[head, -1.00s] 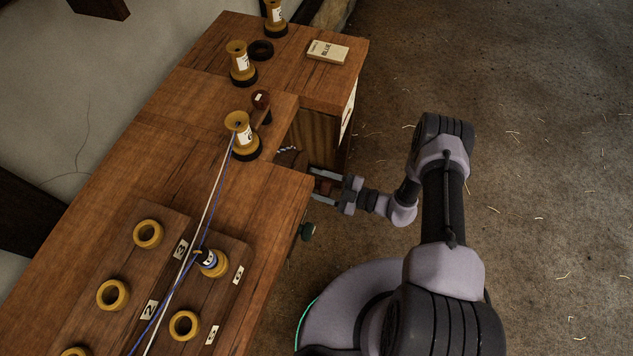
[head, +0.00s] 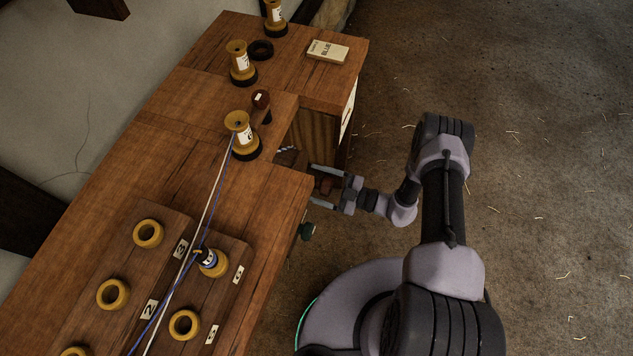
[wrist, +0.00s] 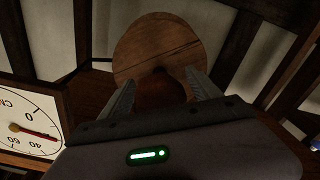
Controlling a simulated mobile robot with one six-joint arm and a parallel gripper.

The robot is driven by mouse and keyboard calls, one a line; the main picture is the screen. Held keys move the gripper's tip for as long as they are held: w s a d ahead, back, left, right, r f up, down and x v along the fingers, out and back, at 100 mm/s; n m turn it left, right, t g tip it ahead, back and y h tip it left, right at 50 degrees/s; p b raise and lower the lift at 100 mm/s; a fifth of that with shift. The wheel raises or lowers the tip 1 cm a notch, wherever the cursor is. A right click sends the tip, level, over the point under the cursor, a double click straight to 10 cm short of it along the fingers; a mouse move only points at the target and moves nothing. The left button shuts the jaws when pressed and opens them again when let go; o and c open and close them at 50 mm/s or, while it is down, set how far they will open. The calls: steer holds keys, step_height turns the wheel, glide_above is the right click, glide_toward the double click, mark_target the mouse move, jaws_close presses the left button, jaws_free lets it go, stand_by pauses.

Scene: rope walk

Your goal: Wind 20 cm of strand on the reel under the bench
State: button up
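The reel's round wooden face (wrist: 158,42) fills the upper middle of the wrist view. A reddish-brown knob (wrist: 163,90) stands out in front of it. My gripper (head: 314,185) is at the opening in the bench's right side, and its two fingers also show in the wrist view (wrist: 161,80). They stand apart on either side of the knob, with gaps between. In the head view, the bench top hides most of the reel; a short twisted strand (head: 285,149) shows in the opening. A white dial (wrist: 30,120) marked CM, with a red pointer, is at the wrist view's left.
The wooden bench (head: 130,170) carries yellow spools, including one (head: 240,128) with blue and white strands running from it. A dark red knob (head: 261,99) and a card reading BLUE (head: 328,51) are on top. A green knob (head: 307,231) juts from the side.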

stand_by(0.3)
steer(key=p+v, duration=0.3)
steer(key=v, duration=1.4)
steer(key=shift+d, duration=0.2)
